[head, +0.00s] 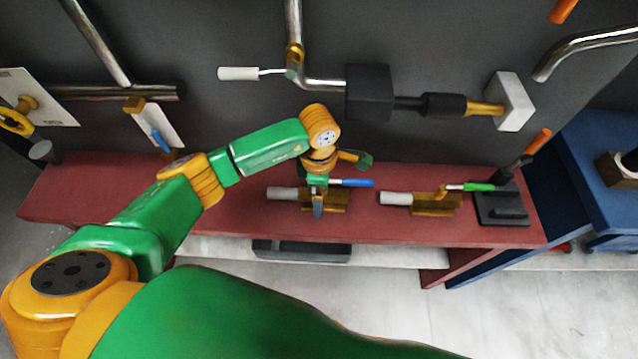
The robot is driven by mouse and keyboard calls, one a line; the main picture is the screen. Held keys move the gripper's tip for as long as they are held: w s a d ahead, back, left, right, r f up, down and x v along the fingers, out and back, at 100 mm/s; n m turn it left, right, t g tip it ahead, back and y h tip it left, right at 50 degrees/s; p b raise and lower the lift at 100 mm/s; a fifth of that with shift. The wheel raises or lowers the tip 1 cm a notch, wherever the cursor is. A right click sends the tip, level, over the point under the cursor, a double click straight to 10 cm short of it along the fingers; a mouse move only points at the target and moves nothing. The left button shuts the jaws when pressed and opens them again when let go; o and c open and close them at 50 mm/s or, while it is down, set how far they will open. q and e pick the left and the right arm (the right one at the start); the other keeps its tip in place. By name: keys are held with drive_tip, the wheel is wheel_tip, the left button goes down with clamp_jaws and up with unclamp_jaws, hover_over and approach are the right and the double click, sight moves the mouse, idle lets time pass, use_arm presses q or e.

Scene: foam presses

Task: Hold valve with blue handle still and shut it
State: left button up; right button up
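The valve with the blue handle lies on the dark red bench, its brass body (338,201) partly hidden behind my gripper. Its white end (282,194) points left. Its blue handle (355,183) points right, roughly along the body. My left gripper (318,203) reaches down over the valve, between the white end and the blue handle. The fingers overlap the body in this view; I cannot tell whether they touch or grip it. My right gripper is not in view.
A second valve, with a green handle (478,187), lies to the right on the dark red bench (230,220). A black stand with an orange-tipped lever (502,208) is beyond it. Metal pipes and a white-handled lever (240,73) are on the wall behind. A blue table (590,150) stands at right.

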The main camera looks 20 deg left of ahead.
use_arm(q)
drive_tip(key=shift+s+r, duration=0.1)
clamp_jaws()
drive_tip(key=c, duration=0.9)
unclamp_jaws()
clamp_jaws()
